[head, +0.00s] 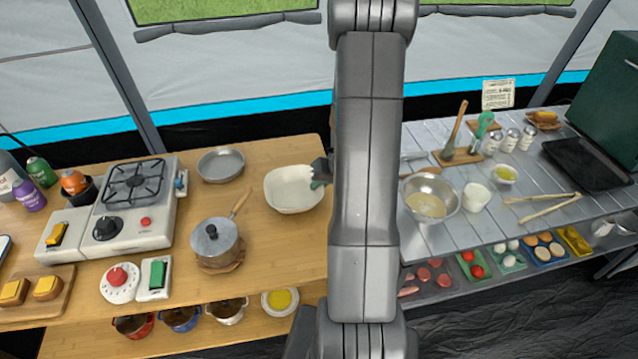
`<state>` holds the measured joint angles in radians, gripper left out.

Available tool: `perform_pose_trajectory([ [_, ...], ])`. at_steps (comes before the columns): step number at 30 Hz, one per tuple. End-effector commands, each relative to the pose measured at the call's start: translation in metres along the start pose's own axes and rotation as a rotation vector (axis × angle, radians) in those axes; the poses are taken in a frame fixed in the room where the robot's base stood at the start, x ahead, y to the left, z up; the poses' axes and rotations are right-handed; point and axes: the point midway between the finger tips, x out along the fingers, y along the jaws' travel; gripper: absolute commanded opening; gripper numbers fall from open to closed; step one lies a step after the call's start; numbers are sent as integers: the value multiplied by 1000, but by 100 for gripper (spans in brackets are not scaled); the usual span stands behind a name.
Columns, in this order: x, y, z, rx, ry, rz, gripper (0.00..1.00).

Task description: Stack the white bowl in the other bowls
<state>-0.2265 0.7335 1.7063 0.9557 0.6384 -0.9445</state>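The white bowl (290,192) is at the right side of the wooden table, left of my arm. My gripper (319,176) is at the bowl's right rim, and the fingers overlap the rim in the picture. My arm partly hides the gripper, and the fingers are too small to tell whether they are closed on the rim. I cannot tell whether the bowl rests on the table or is slightly raised. A metal bowl (428,197) with a pale yellowish inside stands on the grey table, right of my arm. A small bowl with green contents (504,175) stands further right.
A lidded pot (215,243), a frying pan (221,165) and a stove (130,205) stand left of the white bowl. A white cup (476,198) stands next to the metal bowl. Tongs (543,207) lie further right. My arm hides the gap between the tables.

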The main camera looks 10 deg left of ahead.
Motion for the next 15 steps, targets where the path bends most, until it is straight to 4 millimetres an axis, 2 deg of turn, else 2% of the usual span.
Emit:
perform_pose_trajectory([
  [7,2,1,1,0,0,0,0],
  [11,1,1,0,0,0,0,26],
  [15,1,1,0,0,0,0,26],
])
